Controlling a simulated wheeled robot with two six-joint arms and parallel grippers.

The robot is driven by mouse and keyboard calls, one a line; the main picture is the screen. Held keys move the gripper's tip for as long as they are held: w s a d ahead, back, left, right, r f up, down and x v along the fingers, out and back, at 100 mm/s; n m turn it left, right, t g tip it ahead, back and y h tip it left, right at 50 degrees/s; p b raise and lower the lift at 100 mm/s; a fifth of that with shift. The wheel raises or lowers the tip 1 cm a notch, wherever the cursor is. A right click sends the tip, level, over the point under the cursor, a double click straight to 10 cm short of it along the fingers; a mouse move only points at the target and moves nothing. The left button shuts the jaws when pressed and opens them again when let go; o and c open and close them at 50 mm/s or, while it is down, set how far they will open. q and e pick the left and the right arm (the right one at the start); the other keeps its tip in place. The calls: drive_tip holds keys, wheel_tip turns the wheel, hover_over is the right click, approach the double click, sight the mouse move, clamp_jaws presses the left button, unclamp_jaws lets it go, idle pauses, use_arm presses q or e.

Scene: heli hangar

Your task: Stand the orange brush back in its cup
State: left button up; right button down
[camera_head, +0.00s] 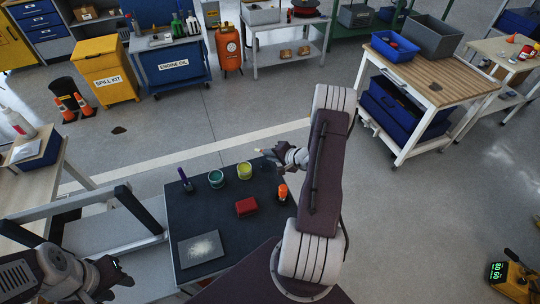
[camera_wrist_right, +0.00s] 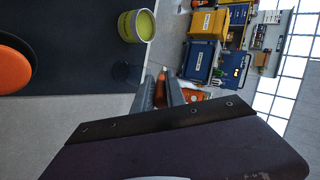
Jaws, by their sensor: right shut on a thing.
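My right gripper (camera_head: 272,154) is above the far right part of the dark table (camera_head: 222,228). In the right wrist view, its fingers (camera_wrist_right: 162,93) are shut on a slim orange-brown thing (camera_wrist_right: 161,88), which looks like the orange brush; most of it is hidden. A yellow-green cup (camera_head: 245,171) and a teal cup (camera_head: 216,179) stand left of the gripper. My left gripper (camera_head: 106,279) is low at the left, away from the table; its jaw opening is unclear.
A purple upright thing (camera_head: 186,180) stands at the table's left. A red block (camera_head: 246,207) lies mid-table. A black thing with an orange top (camera_head: 283,191) stands near my right arm. A grey plate with white powder (camera_head: 201,250) lies in front.

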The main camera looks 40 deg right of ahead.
drive_tip(key=shift+f+b, duration=0.25)
drive_tip(key=shift+b, duration=0.1)
drive_tip(key=c, duration=1.4)
unclamp_jaws()
